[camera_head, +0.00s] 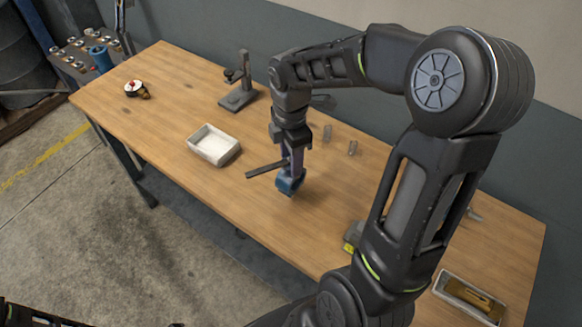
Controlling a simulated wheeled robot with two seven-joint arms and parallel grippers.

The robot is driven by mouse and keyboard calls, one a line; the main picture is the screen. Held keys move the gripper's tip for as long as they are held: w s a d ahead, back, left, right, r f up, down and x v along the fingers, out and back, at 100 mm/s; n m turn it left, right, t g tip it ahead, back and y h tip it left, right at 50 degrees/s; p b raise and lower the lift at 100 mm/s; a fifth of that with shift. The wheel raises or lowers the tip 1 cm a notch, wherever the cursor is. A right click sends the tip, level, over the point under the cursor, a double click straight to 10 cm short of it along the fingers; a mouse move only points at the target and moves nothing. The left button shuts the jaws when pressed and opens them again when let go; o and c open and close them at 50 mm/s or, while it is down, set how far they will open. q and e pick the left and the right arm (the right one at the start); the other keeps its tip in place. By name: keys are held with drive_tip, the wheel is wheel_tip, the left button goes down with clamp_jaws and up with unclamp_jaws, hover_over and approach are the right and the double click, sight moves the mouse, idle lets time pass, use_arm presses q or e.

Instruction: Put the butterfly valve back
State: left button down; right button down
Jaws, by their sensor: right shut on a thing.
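The butterfly valve (290,185) looks blue, with a dark flat lever sticking out to the left. My right gripper (292,150) points down over the table and is shut on the valve. The valve hangs at or just above the wooden top; I cannot tell whether it touches. The fingers hide part of its upper body. My left gripper is not in view.
The wooden table (180,130) holds a white tray (213,145), a dark stand (240,95), a small round gauge (135,89), two small clear pieces and a tray with a brass-coloured part (472,297). A rack with a blue piece (101,58) stands beyond the left end.

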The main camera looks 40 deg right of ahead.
drive_tip(key=shift+f, duration=1.85)
drive_tip(key=shift+f, duration=0.15)
drive_tip(key=c, duration=0.8)
unclamp_jaws()
drive_tip(key=shift+o, duration=0.2)
wheel_tip(320, 180, up, 12)
drive_tip(key=shift+r, duration=0.15)
